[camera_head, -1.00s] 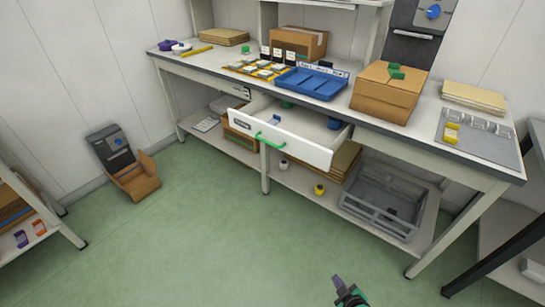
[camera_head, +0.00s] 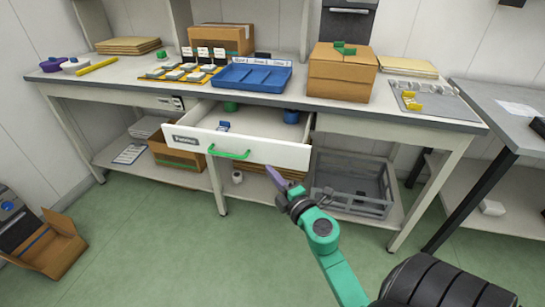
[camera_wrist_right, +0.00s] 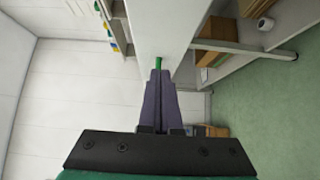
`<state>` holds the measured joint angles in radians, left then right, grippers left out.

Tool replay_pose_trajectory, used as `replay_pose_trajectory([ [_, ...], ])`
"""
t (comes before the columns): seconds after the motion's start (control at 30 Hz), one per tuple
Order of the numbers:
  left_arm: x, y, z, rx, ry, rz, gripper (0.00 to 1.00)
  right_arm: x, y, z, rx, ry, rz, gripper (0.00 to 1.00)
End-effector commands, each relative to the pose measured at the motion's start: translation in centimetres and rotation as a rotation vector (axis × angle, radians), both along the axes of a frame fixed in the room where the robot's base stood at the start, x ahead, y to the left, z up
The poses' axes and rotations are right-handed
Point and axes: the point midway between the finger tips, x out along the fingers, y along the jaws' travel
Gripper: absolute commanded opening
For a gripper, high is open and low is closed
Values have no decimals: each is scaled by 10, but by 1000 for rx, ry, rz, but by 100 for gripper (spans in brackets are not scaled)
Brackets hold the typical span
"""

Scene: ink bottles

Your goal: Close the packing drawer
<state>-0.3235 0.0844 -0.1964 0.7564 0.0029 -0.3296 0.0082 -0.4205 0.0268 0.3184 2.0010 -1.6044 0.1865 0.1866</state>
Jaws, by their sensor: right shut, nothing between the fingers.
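The packing drawer (camera_head: 285,152) is a white drawer under the workbench, pulled open, with a green handle (camera_head: 229,153) on its front. Inside it show a green item (camera_head: 231,106), a blue item (camera_head: 291,116) and a small blue-and-white piece (camera_head: 223,126). My right gripper (camera_head: 272,172) is shut and empty, just in front of the right part of the drawer front; I cannot tell if it touches. In the right wrist view its purple fingers (camera_wrist_right: 160,75) are together, with the green handle (camera_wrist_right: 157,61) just beyond the tips. My left gripper is not in view.
The bench top (camera_head: 455,122) holds a blue tray (camera_head: 252,77), cardboard boxes (camera_head: 340,72) and small cards. A grey crate (camera_head: 352,180) stands on the lower shelf. A dark-legged table (camera_head: 520,125) stands at the right. An open box (camera_head: 50,245) lies at lower left; the floor between is clear.

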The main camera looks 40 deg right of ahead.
Motion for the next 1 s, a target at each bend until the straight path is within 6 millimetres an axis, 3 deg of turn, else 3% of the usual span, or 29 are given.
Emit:
replay_pose_trajectory([
  [0.07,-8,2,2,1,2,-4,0,18,-2,4,-1,-3,0,0],
  [0.23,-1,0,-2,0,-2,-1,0,34,-25,-1,0,-1,1,0],
  [0.77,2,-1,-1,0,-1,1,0,40,-33,-1,2,1,0,0],
  [1.0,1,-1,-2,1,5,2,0,53,-49,-1,-1,0,0,0],
])
